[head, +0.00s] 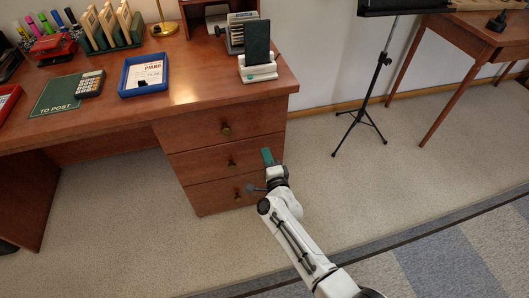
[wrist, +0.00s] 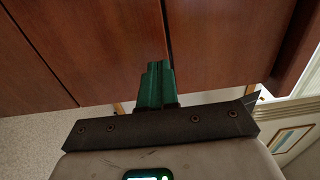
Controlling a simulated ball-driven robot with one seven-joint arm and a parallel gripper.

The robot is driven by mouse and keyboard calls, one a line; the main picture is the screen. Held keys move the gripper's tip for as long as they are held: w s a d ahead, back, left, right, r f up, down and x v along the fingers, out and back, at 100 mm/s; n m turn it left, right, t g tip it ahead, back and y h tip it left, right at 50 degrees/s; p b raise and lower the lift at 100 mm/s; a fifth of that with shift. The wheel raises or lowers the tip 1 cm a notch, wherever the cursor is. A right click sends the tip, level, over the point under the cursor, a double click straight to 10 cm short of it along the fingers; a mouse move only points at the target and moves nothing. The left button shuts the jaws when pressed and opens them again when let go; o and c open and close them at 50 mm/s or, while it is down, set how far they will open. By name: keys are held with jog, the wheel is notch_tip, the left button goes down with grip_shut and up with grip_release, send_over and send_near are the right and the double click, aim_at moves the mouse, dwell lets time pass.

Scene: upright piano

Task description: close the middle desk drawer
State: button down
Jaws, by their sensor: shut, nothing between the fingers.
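The desk's right-hand pedestal has three stacked wooden drawers in the head view. The middle drawer (head: 205,161) has a small dark handle and lies between the top drawer (head: 195,129) and the bottom drawer (head: 215,196). Its front looks about flush with the others; I cannot tell if a small gap stays. My gripper (head: 267,156) has green fingers, shut and empty, near the right end of the middle drawer's front. In the wrist view the shut fingers (wrist: 156,85) point toward reddish wooden panels (wrist: 110,45); contact cannot be told.
The desktop (head: 200,85) overhangs the drawers and holds a blue tray (head: 143,75), a calculator (head: 90,84) and a white stand (head: 258,68). A music stand (head: 362,115) is at the right.

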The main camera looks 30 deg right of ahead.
jog(key=p+v, duration=0.3)
jog(key=v, duration=0.6)
jog(key=shift+a, duration=0.1)
jog(key=s+a+n+g+y, duration=0.7)
jog(key=a+n+y, duration=0.15)
jog(key=n, duration=0.65)
jog(key=s+d+r+n+g+h, duration=0.1)
jog(key=s+d+r+n+g, duration=0.15)
jog(key=s, duration=0.45)
jog(key=s+d+r+n+g+h, duration=0.15)
jog(key=s+g, duration=0.25)
jog(key=s, duration=0.4)
jog(key=s+d+r+n+g+h, duration=0.1)
jog(key=s+d+r+n+g, duration=0.15)
jog(key=s, duration=0.45)
notch_tip(320, 180, up, 16)
jog(key=p, duration=1.6)
jog(key=shift+s+d, duration=0.2)
jog(key=shift+d, duration=0.1)
